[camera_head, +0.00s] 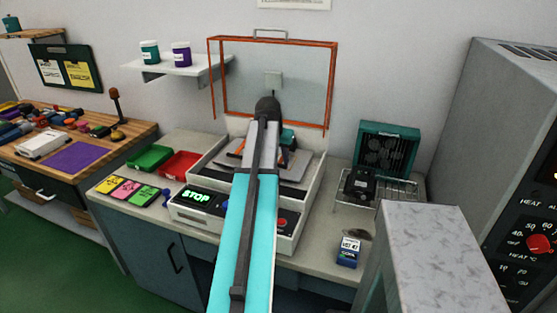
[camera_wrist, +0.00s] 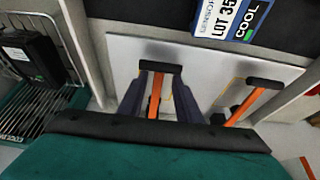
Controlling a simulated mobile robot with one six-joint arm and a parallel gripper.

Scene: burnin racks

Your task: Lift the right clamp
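The right clamp, an orange lever with a black cross handle (camera_wrist: 160,67), shows in the wrist view, where left and right look reversed from the head view. My gripper (camera_wrist: 159,80) has its two dark fingers on either side of this lever, near the handle. They stand apart, and I see no clear grip on the lever. The left clamp (camera_wrist: 265,84) is similar and stands free at the right of the wrist view. In the head view, its orange lever (camera_head: 238,150) shows left of my arm. My arm hides much of the right clamp there.
The clamps are on a white fixture (camera_head: 316,190) with a lit STOP display (camera_head: 195,197). An orange-framed clear cover (camera_head: 222,40) stands raised behind. A black device (camera_head: 361,183) sits on a wire rack at right. Green (camera_head: 150,158) and red (camera_head: 180,165) trays lie at left.

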